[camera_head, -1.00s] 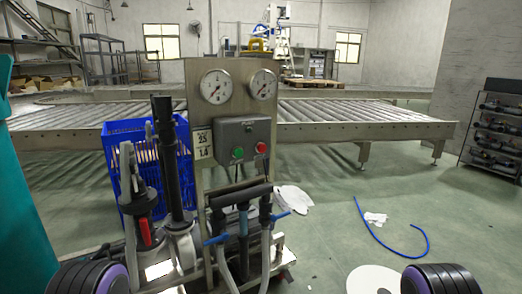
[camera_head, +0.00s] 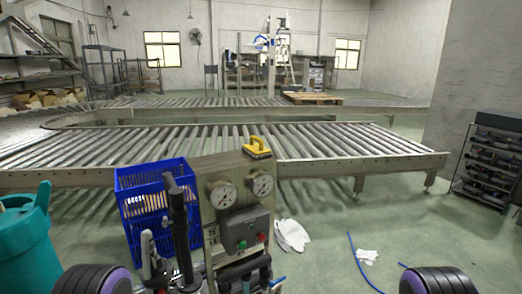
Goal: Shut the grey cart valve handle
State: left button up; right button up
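The cart (camera_head: 232,168) stands upright in the lower middle of the head view, with two round gauges and a grey control box (camera_head: 243,229) on its metal panel. The control box has a green and a red button. Below it, a black push bar (camera_head: 245,268) and the tip of a blue lever (camera_head: 278,281) show at the bottom edge. I cannot make out a grey valve handle; the lower cart is cut off by the frame. Neither gripper is in view; only dark round parts of my arms show in the bottom corners.
A blue crate (camera_head: 150,180) stands beside the cart, behind black upright tools (camera_head: 179,230). A teal container (camera_head: 27,240) is at the left. A roller conveyor (camera_head: 330,150) runs behind. White cloth (camera_head: 291,235) and a blue hose (camera_head: 360,262) lie on the floor at right.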

aim_at(165, 222)
jog(key=u, duration=0.5)
jog(key=k, duration=0.55)
jog(key=u, duration=0.7)
jog(key=i, duration=0.95)
jog(key=z, duration=0.75)
